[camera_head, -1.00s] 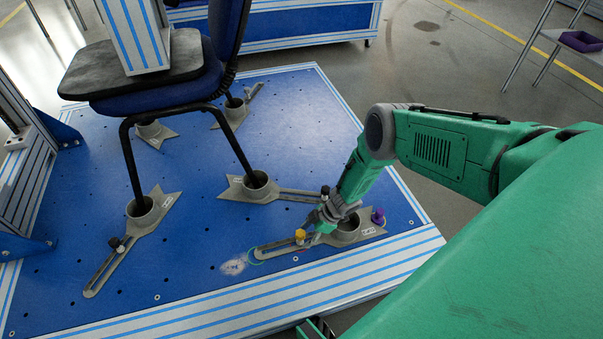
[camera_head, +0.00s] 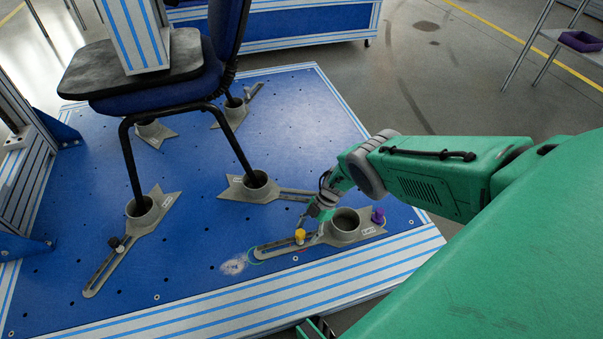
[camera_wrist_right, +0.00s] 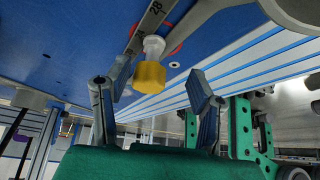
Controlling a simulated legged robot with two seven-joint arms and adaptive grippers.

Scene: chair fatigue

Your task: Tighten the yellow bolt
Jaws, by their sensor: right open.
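The yellow bolt (camera_head: 300,235) stands upright in the slotted arm of an empty grey chair-leg clamp (camera_head: 372,231) at the front of the blue platform. My right gripper (camera_head: 308,217) is just behind the bolt, above the platform. In the right wrist view, the open right gripper (camera_wrist_right: 161,84) has one finger on each side of the yellow bolt head (camera_wrist_right: 150,74). I see no clear contact; the bolt appears just beyond the fingertips. My left gripper is not in view.
A purple knob (camera_head: 378,216) stands at the clamp's right end. An office chair (camera_head: 150,75) has its legs in other grey clamps to the left. A purple bin (camera_head: 581,41) sits on a shelf at upper right.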

